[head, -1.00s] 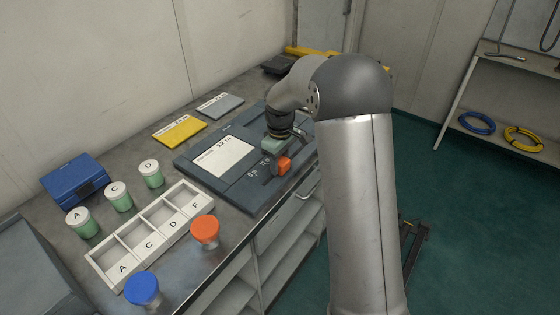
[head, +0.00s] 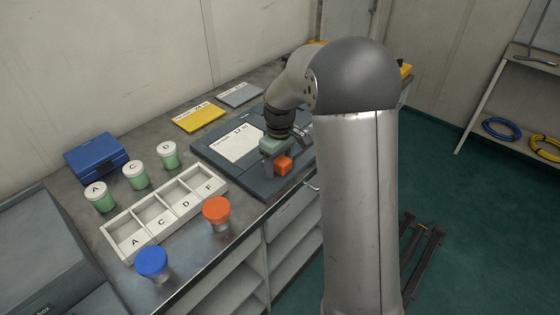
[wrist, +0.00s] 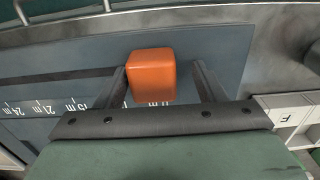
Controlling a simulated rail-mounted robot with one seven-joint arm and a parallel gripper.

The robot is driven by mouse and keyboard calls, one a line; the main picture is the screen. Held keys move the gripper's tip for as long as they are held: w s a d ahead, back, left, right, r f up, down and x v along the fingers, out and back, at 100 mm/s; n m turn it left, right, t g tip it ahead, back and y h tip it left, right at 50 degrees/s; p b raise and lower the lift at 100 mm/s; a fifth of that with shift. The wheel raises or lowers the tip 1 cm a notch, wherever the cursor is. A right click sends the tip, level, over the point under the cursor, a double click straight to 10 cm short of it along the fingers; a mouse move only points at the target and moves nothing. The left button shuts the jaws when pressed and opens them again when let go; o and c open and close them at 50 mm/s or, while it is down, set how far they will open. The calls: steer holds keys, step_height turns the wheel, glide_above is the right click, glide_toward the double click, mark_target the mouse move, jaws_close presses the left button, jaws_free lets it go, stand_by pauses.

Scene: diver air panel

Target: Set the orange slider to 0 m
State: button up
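The orange slider (head: 282,166) is a block near the front edge of the dark panel (head: 268,187). In the wrist view the slider (wrist: 152,76) stands between the two fingers of my gripper (wrist: 159,80). The left finger is against or very close to its left side, and a gap shows on the right. The gripper is open. The scale (wrist: 42,106) appears upside down, with 24 m, 21 m and 15 m to the left. The label just below the slider looks like 0 m, partly covered. The white card (head: 236,144) on the panel reads 12 m.
A white compartment tray (head: 150,247), several green jars (head: 137,175), an orange-lidded jar (head: 216,212), a blue-lidded jar (head: 152,263) and a blue case (head: 95,158) stand left of the panel. Yellow (head: 198,117) and grey (head: 240,95) plates lie behind.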

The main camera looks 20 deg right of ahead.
mark_target(280, 161)
steer(key=shift+d, duration=0.1)
steer(key=shift+r, duration=0.5)
step_height(280, 161, up, 16)
steer(key=shift+r, duration=0.2)
steer(key=s+a+f+m, duration=0.1)
steer(key=s+f, duration=0.3)
steer(key=s, duration=0.5)
steer(key=s+a+f+m, duration=0.2)
steer(key=s+f+m, duration=0.1)
steer(key=s, duration=0.7)
steer(key=s+a+f+m, duration=0.1)
steer(key=s+f+m, duration=0.1)
steer(key=s+f, duration=0.3)
steer(key=s, duration=0.4)
steer(key=shift+s+a, duration=0.25)
steer(key=shift+a, duration=0.15)
stand_by(0.4)
